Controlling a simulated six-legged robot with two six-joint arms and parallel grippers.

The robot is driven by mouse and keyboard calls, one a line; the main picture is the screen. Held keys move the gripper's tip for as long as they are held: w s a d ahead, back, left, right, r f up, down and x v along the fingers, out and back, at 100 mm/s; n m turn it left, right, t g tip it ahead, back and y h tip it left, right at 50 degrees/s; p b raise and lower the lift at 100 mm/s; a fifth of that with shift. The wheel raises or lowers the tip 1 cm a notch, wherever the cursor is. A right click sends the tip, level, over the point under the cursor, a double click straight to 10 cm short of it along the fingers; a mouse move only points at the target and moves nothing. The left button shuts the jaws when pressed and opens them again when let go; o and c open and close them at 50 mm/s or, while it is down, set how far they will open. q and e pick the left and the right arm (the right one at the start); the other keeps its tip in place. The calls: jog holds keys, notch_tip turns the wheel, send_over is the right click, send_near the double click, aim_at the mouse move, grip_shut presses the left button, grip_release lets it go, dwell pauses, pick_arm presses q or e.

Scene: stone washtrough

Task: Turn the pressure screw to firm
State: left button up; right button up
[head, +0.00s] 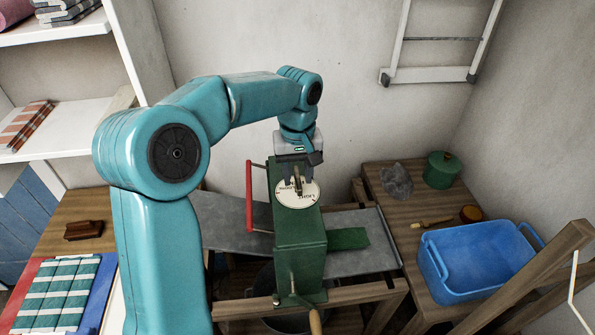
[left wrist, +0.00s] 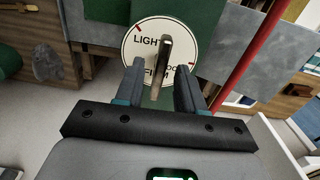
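The pressure screw (head: 298,187) is a thin upright metal bar on a round white dial (head: 309,198) on top of the green mangle (head: 300,237). In the left wrist view the screw (left wrist: 163,50) stands near the middle of the dial (left wrist: 140,45), which reads LIGHT and FIRM, partly covered, with red marks at its edge. My left gripper (head: 299,177) is above the dial, pointing down. In the left wrist view its fingers (left wrist: 160,70) are apart, one on each side of the screw, with gaps showing. My right gripper is not in view.
A red bar (head: 249,196) runs along the mangle's left side; a crank with a wooden handle (head: 315,321) is at its front. At right, a bench holds a blue tub (head: 478,262), a green pot (head: 441,169) and a brush (head: 431,222). Shelves stand at left.

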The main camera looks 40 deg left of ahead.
aim_at(297, 178)
pick_arm(q)
jog(key=shift+w+a, duration=0.1)
jog(key=shift+w+r, duration=0.1)
jog(key=shift+r, duration=0.25)
notch_tip(297, 178, up, 16)
jog(key=p, duration=0.1)
jog(key=shift+s+f, duration=0.2)
